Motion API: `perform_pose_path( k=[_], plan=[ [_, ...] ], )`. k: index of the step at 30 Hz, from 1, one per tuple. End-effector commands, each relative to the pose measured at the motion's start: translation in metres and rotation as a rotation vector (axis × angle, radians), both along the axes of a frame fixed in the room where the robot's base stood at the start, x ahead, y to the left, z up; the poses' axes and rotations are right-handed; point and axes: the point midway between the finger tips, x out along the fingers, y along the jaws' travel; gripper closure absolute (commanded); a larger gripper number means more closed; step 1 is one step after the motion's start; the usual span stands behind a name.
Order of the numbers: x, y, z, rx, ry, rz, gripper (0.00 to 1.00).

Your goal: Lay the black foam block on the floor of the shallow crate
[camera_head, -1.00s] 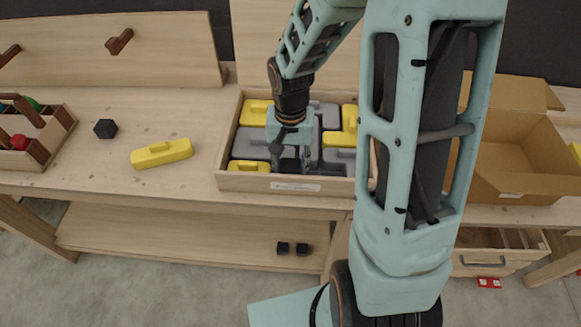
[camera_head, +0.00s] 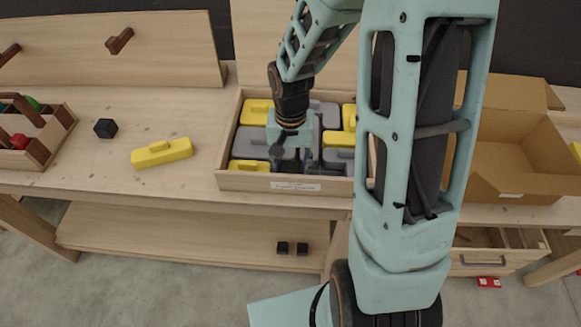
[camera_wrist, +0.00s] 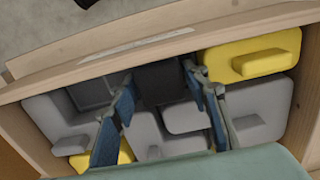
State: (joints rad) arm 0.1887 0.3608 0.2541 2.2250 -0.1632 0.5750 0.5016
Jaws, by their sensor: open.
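The shallow wooden crate (camera_head: 232,182) stands on the table and holds several grey and yellow blocks; it fills the wrist view (camera_wrist: 235,29). My gripper (camera_head: 303,160) points down inside the crate, close to its front wall. In the wrist view, a black block (camera_wrist: 160,86) lies low in a gap between grey blocks, near the front wall. My open fingers (camera_wrist: 159,76) stand on either side of it, with space showing beside it. Its underside is hidden, so I cannot see whether it lies flat on the crate floor. In the head view my gripper and the front wall hide it.
A wooden rack (camera_head: 40,145) stands at the far left. An open cardboard box (camera_head: 515,165) is at the right.

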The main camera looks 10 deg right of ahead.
Motion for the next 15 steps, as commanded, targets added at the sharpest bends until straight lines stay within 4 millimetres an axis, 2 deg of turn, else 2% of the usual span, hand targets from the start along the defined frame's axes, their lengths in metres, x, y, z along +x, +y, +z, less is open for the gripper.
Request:
perform_pose_path(
  k=[12,15],
  plan=[
    [0.002,0.0,0.084,-0.001,-0.008,-0.001,0.57],
    [0.002,0.0,0.1,0.0,-0.007,0.0,0.57]
  ],
)
